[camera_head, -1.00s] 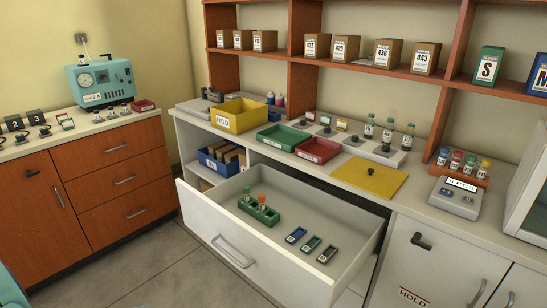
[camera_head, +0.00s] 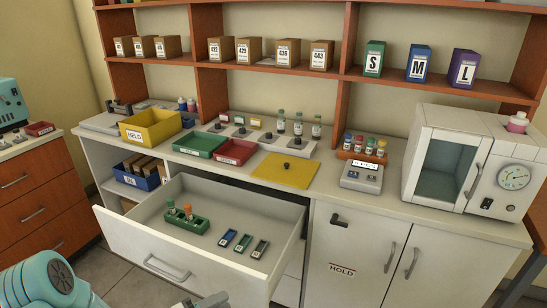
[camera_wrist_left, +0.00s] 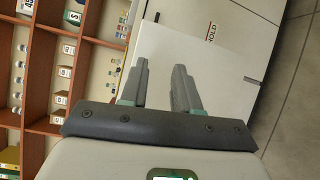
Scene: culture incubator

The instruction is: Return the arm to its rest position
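My left arm, teal and rounded, comes in at the lower left of the head view. Only the top of my left gripper (camera_head: 205,301) shows there, grey, at the bottom edge in front of the open drawer (camera_head: 125,233). In the left wrist view my left gripper (camera_wrist_left: 163,88) has its two grey fingers apart with nothing between them. Beyond them is a white cabinet front (camera_wrist_left: 205,50), and the fingers look clear of it. My right gripper is in neither view.
The drawer juts out, holding a green vial rack (camera_head: 186,221) and several small slides (camera_head: 243,243). Behind it the counter carries a yellow bin (camera_head: 150,130), a yellow mat (camera_head: 285,172) and a white incubator (camera_head: 428,170). Grey floor shows at the lower left.

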